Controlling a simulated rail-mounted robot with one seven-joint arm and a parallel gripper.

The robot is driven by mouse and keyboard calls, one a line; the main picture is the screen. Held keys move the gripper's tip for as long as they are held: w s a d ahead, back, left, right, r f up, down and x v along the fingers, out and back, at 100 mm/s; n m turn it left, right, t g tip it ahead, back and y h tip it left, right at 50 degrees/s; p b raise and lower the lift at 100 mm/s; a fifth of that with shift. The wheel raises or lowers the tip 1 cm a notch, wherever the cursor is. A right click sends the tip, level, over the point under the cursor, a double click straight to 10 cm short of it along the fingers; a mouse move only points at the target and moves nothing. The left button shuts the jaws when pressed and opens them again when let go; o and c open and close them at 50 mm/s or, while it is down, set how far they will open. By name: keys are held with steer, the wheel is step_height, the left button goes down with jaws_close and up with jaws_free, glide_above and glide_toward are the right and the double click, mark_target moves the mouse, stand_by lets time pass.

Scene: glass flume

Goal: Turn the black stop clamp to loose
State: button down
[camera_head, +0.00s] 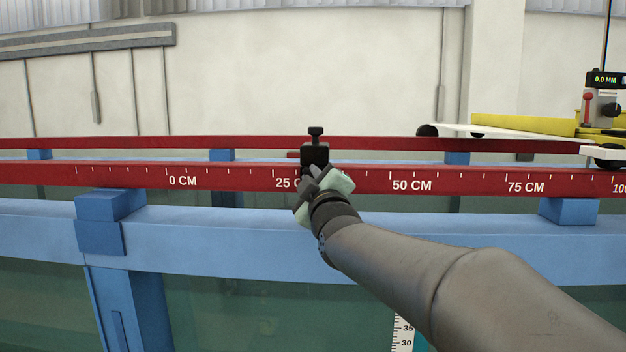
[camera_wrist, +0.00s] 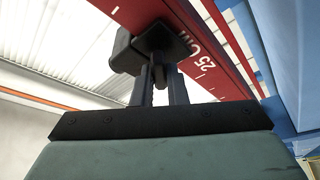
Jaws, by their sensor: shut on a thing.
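The black stop clamp (camera_head: 315,153) sits on the front red rail (camera_head: 445,181), just right of the 25 cm mark. A black knob stands upright on its top. My gripper (camera_head: 313,172) reaches the clamp from the front and below. In the wrist view the clamp (camera_wrist: 160,45) shows as a dark block against the red rail (camera_wrist: 145,12). There my gripper's two fingers (camera_wrist: 160,83) are shut on a small dark part of the clamp's near side. The fingers hide most of that part, so I cannot tell how far it is turned.
A yellow carriage (camera_head: 525,124) with a readout of 0.0 MM stands on the rails at the right. A second red rail (camera_head: 400,143) runs behind. Blue beams (camera_head: 470,228) and glass lie below the front rail. The front rail left of the clamp is clear.

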steer(key=c, duration=1.4)
jaws_free()
steer(key=shift+c, duration=0.2)
steer(key=b+v, duration=0.3)
steer(key=v, duration=0.9)
steer(key=shift+b, duration=0.4)
